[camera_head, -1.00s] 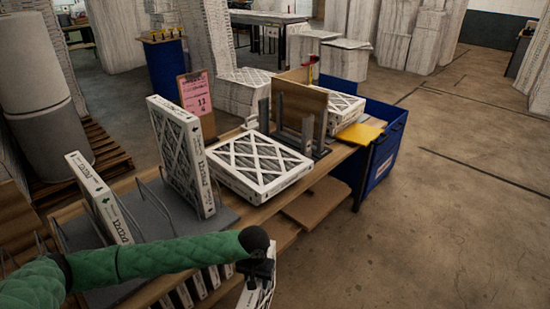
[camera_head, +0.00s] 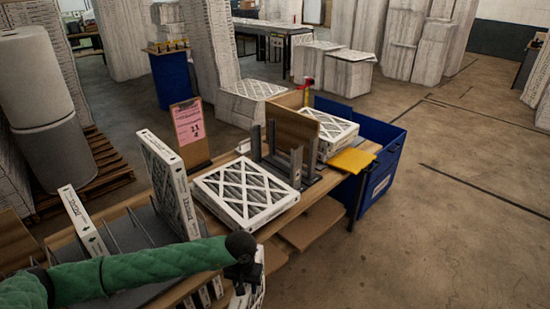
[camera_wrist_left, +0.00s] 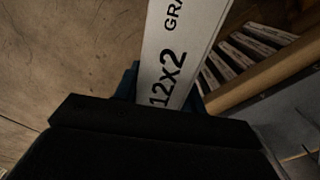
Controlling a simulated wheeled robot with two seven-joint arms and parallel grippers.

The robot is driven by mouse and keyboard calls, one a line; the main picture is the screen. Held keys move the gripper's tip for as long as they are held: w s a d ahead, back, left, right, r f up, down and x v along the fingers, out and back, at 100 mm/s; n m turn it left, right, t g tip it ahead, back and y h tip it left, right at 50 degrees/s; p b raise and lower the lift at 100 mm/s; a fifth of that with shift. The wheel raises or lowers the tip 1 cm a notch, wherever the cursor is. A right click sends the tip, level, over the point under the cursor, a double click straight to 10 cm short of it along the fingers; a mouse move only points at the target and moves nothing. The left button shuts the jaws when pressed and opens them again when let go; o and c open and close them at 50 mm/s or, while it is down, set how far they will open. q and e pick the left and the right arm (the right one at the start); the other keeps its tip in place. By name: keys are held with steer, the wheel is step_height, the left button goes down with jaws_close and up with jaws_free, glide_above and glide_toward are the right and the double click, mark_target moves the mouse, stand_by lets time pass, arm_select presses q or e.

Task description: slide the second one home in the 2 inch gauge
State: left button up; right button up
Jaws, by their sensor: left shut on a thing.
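My left gripper (camera_head: 243,275) is low in the head view, in front of the bench's near edge. It is shut on a white boxed filter (camera_head: 257,290), mostly cut off by the frame. In the left wrist view, the held filter's printed edge (camera_wrist_left: 180,45) reads "12x2" and runs up from the gripper (camera_wrist_left: 165,92). The grey metal uprights (camera_head: 297,167), which look like the gauge, stand on the bench beside a brown board (camera_head: 318,128). A filter (camera_head: 247,190) lies flat just left of them. My right gripper is out of view.
Filters stand upright in a wire rack (camera_head: 165,180) at left. A clipboard with a pink sheet (camera_head: 188,122) stands behind. A yellow plate (camera_head: 352,161) is at the bench's right end, with a blue bin (camera_head: 385,165) beyond. The floor at right is clear.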

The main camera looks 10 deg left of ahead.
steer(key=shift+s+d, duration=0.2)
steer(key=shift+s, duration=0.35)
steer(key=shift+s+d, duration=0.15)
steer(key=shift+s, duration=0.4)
